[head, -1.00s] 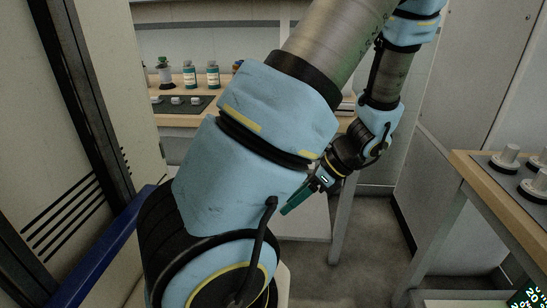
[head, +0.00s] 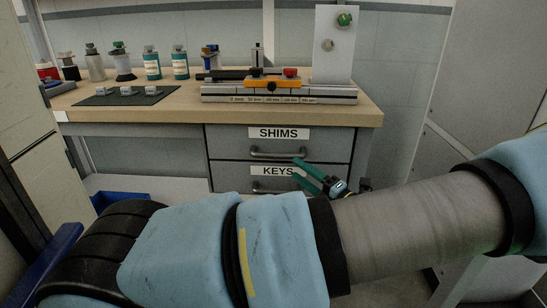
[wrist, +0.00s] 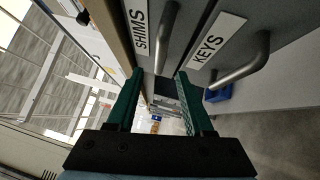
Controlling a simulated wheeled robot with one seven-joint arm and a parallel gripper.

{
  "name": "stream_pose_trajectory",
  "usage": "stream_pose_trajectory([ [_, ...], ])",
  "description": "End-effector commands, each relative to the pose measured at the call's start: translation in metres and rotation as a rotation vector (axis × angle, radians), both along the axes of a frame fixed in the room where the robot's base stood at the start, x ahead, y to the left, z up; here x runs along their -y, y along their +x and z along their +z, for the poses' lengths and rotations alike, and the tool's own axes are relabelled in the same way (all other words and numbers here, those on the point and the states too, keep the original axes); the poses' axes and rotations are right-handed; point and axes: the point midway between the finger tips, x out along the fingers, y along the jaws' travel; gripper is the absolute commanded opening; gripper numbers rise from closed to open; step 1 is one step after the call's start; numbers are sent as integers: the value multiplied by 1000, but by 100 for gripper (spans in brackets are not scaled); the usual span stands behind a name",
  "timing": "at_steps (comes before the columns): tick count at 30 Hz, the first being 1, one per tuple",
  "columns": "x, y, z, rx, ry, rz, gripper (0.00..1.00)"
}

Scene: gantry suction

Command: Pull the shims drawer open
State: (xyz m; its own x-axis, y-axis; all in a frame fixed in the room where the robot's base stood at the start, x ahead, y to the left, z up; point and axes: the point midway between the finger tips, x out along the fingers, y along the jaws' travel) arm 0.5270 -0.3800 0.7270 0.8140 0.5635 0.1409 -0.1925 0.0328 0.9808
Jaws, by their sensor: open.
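The shims drawer (head: 230,143) is the upper grey drawer under the workbench, labelled SHIMS, and looks shut. Its bar handle (head: 278,154) is grey. My gripper (head: 297,170), with green fingers, is open and empty near the right end of this handle, slightly below it in the head view. In the wrist view the shims handle (wrist: 163,38) lines up with the gap between the fingertips of my gripper (wrist: 160,72); I cannot tell whether it lies between them in depth. The keys drawer (head: 228,178) is directly below, its handle (wrist: 243,62) right of the fingers.
The wooden benchtop (head: 185,110) carries a dark mat (head: 125,97), several bottles and a long grey fixture (head: 280,95) with an orange slider. A blue bin (head: 120,198) stands low at left. A grey cabinet (head: 470,90) stands at right.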

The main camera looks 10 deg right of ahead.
Motion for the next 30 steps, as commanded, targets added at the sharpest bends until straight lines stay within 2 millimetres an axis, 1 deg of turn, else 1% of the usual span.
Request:
stream_pose_trajectory([
  [3,-15,18,3,2,1,5,52],
  [9,-36,48,8,0,-1,5,52],
  [15,-49,67,11,0,-3,4,52],
  [20,-52,72,12,-2,-3,2,52],
  [27,-52,73,12,-1,-4,3,52],
  [30,-52,73,12,-1,-4,3,41],
])
